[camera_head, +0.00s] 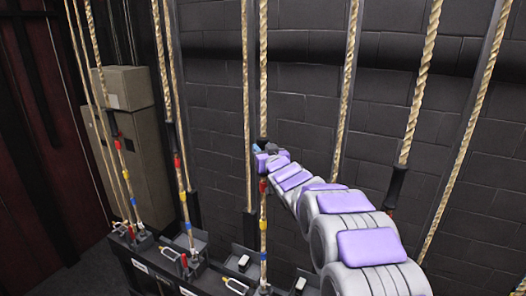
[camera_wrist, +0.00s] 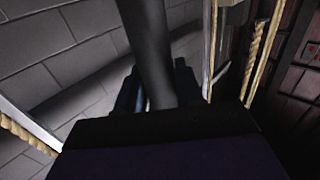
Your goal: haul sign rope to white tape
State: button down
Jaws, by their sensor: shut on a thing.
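My gripper (camera_head: 264,148) is at the end of my outstretched arm, at the middle rope (camera_head: 263,70) in the head view. In the wrist view a thick dark sleeve (camera_wrist: 150,50) passes between my dark fingers (camera_wrist: 155,92), and they are shut on it. Below my gripper the rope carries red tape (camera_head: 263,186), with yellow and blue bands lower down. I cannot make out a white tape band on it. The label for this rope is too small to read, so I cannot tell by name that it is the sign rope.
Several other ropes hang on both sides, one close left (camera_head: 246,90) and one right (camera_head: 346,90). A dark rail with rope locks (camera_head: 190,265) runs along the bottom. Stacked boxes (camera_head: 128,90) stand at left before a dark brick wall (camera_head: 210,110).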

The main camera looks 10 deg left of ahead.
jog(key=c, duration=0.8)
grip_release()
jog(key=shift+f, duration=0.1)
jog(key=shift+s+d, duration=0.25)
jog(key=shift+s, duration=0.3)
jog(key=b+v, duration=0.2)
jog(key=v, duration=1.4)
